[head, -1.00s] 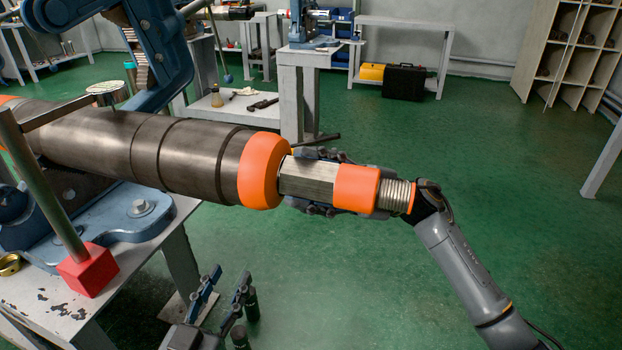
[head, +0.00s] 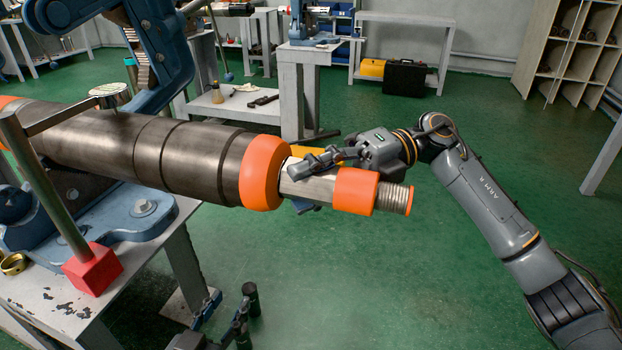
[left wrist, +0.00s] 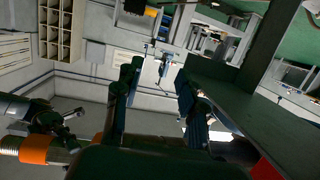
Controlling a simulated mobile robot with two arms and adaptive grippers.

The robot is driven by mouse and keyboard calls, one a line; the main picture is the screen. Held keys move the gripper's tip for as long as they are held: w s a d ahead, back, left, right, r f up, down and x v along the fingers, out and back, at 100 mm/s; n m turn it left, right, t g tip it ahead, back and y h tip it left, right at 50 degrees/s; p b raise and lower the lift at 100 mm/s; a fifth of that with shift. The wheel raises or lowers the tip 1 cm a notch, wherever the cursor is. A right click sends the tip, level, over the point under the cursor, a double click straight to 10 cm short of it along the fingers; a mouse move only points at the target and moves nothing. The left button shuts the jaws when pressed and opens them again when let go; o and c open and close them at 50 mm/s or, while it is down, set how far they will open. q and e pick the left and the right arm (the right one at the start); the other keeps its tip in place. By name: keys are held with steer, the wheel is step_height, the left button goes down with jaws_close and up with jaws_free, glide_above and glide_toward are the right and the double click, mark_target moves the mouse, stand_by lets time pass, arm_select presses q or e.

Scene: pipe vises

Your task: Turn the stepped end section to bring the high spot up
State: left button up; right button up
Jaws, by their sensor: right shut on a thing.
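The stepped end section (head: 310,187) sticks out to the right of the large dark pipe (head: 90,130). It has bare metal flats, an orange band (head: 355,190) and a threaded tip (head: 393,199). My right gripper (head: 310,180) comes from the right and is shut on the bare metal part, one finger above and one below; the finger beneath is partly hidden. My left gripper (head: 224,314) is low at the bottom of the head view, open and empty, apart from the pipe. The left wrist view shows its two fingers apart (left wrist: 158,92), and the orange band (left wrist: 36,150) at lower left.
A wide orange collar (head: 262,172) rings the pipe's end. A blue vise (head: 125,218) on a worn bench holds the pipe. A rod stand with a red block (head: 92,268) and a round metal disc (head: 110,93) stands beside it. The green floor at right is open.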

arm_select(q)
steer(key=shift+s+a+f+g, duration=0.1)
steer(key=shift+s+f+g, duration=0.05)
steer(key=shift+f+g, duration=0.2)
arm_select(e)
steer(key=shift+f, duration=0.2)
steer(key=shift+h, duration=0.3)
steer(key=o, duration=1.2)
steer(key=shift+c, duration=0.2)
arm_select(q)
steer(key=shift+f, duration=0.1)
arm_select(e)
steer(key=shift+d+r, duration=0.1)
steer(key=shift+w+d+r, duration=0.1)
steer(key=shift+w+d, duration=0.15)
steer(key=shift+d, duration=0.1)
steer(key=v, duration=1.1)
steer(key=shift+s, duration=0.15)
